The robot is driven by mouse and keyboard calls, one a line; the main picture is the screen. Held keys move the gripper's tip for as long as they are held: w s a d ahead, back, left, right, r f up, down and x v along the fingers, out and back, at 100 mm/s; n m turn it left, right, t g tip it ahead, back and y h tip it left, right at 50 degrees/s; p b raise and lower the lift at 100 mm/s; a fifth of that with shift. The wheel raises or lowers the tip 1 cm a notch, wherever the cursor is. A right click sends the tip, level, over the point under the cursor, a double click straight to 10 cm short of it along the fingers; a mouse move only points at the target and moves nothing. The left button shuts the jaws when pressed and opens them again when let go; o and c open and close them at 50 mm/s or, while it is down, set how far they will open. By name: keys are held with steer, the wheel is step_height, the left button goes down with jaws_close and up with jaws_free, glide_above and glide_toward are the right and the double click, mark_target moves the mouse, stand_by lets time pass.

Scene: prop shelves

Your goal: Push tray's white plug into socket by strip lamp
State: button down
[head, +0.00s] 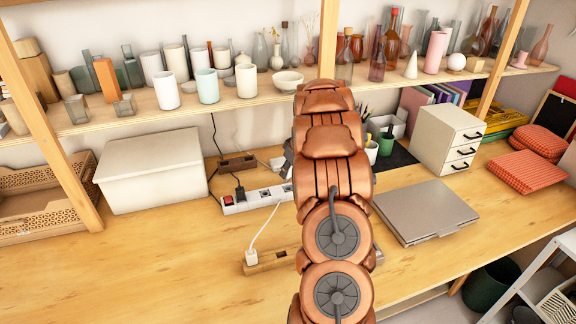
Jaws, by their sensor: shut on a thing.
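A white plug (251,257) sits at the left end of a low wooden tray (272,264) on the table. Its white cord rises to the right and passes behind my arm. The tray's middle is hidden by my arm. A white power strip (262,198) lies behind the tray, with a red lamp switch (228,201) at its left end. A black plug (240,193) stands in the strip close to the switch. The strip's right end is hidden. My arm fills the centre, and I cannot make out my gripper or anything it holds behind it.
A white lidded box (150,175) stands left of the strip. A dark brown block (237,163) lies behind it. A closed grey laptop (425,210) and a white drawer unit (447,135) are at the right. The front left table is clear. A shelf of vases hangs above.

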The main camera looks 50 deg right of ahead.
mark_target(290, 177)
steer(key=shift+f+p, duration=0.45)
steer(key=shift+f, duration=0.85)
steer(key=shift+s+f+b, duration=0.1)
steer(key=shift+f+b, duration=0.1)
steer(key=shift+b, duration=0.55)
steer(key=shift+b, duration=1.05)
stand_by(1.1)
steer(key=shift+f+b, duration=0.7)
steer(key=shift+b, duration=0.55)
stand_by(2.5)
